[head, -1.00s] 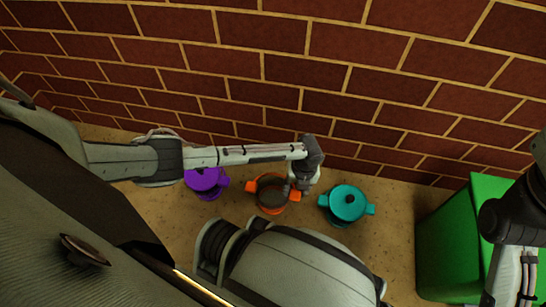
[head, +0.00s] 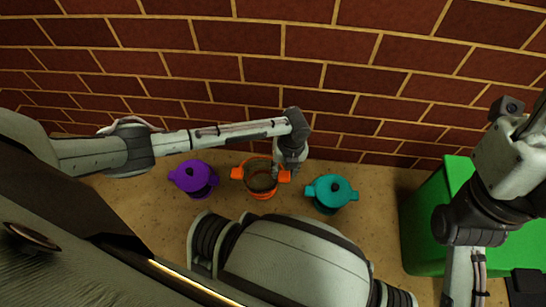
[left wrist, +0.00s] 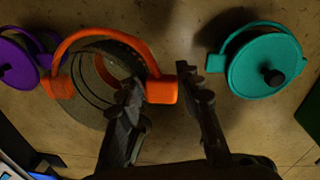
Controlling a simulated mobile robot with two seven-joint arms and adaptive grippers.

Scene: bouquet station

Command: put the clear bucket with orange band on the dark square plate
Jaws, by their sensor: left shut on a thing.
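The clear bucket with orange band (head: 262,193) stands upright on the speckled tan surface. In the left wrist view its orange rim or handle (left wrist: 100,38) and see-through wall show. My left gripper (head: 290,172) is at the bucket's right side. In the left wrist view my left gripper (left wrist: 168,115) has one finger over the bucket's wall and the other outside it, around the orange side block (left wrist: 162,90); it is shut on the bucket. A dark flat shape (head: 526,286) is cut off at the lower right; I cannot tell whether it is the square plate. My right gripper's fingers do not show.
A purple lidded pot (head: 194,180) stands left of the bucket and a teal lidded pot (head: 331,193) right of it, both close. A green block (head: 424,225) is farther right, partly under my right arm. A brick wall (head: 270,70) runs behind.

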